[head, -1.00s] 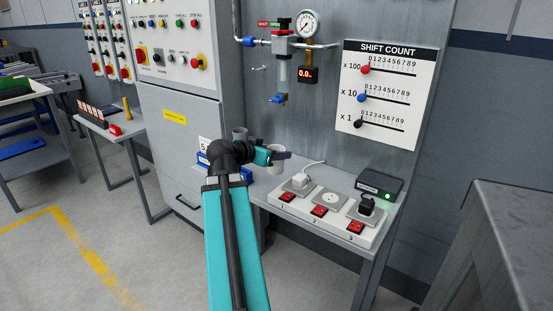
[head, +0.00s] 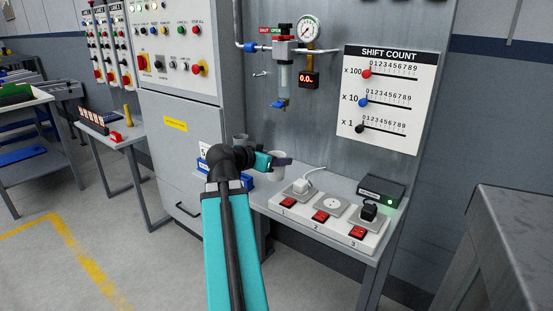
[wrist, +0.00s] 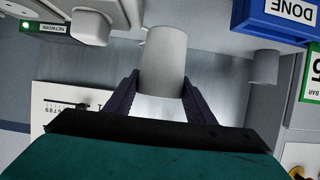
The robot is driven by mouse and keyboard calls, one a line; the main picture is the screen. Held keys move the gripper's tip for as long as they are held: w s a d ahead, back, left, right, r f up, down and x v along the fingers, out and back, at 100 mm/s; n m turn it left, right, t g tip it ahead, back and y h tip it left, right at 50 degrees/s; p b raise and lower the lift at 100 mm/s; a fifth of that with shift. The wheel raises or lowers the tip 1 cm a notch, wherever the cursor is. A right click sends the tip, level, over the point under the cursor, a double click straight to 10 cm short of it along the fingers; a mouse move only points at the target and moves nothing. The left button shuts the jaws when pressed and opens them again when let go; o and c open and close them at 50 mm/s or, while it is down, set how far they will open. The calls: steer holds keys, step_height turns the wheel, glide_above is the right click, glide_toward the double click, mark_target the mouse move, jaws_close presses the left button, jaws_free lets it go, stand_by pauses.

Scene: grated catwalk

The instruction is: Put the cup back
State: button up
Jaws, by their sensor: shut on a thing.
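A plain light-grey cup (wrist: 165,62) is between the two dark fingers of my gripper (wrist: 160,84) in the wrist view. In the head view my gripper (head: 281,161) is shut on this cup (head: 277,173) over the left part of the grey bench, behind my arm. Whether the cup's base touches the bench I cannot tell. A second grey cup (head: 241,140) stands farther back near the cabinet; it also shows in the wrist view (wrist: 265,67), beside the blue bin marked DONE (wrist: 280,24).
A strip of sockets with red switches (head: 320,215) lies on the bench right of the cup. A dark network box (head: 381,190) stands behind it. A valve with a gauge (head: 309,30) and a shift count board (head: 380,98) are on the wall panel.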

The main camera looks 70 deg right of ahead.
steer(key=shift+w+r, duration=0.2)
steer(key=shift+r, duration=0.1)
steer(key=w+a+r+p, duration=0.1)
steer(key=w+r+p, duration=0.1)
steer(key=w+r, duration=0.2)
steer(key=w+a+f+n+t, duration=0.3)
steer(key=w+a, duration=0.4)
steer(key=w, duration=0.3)
steer(key=w+a+f+n+t+y+b, duration=0.1)
steer(key=w+a+f+n+t, duration=0.2)
steer(key=w+a, duration=0.55)
steer(key=w+a+f+n+t, duration=0.2)
steer(key=w+a+n+t, duration=0.3)
steer(key=w, duration=0.7)
steer(key=w+a+n+t+y, duration=0.2)
steer(key=w+a, duration=0.4)
steer(key=a, duration=0.5)
steer(key=w+a+n+t+y, duration=0.2)
steer(key=w+a+n+y, duration=0.2)
steer(key=a, duration=0.8)
steer(key=w+a+f+n+t+y+b, duration=0.1)
steer(key=w+a+n+y, duration=0.3)
steer(key=a, duration=0.7)
steer(key=shift+w+a+t+y, duration=0.45)
steer(key=shift+w+y, duration=0.55)
steer(key=shift+w, duration=1.05)
steer(key=shift+f, duration=0.1)
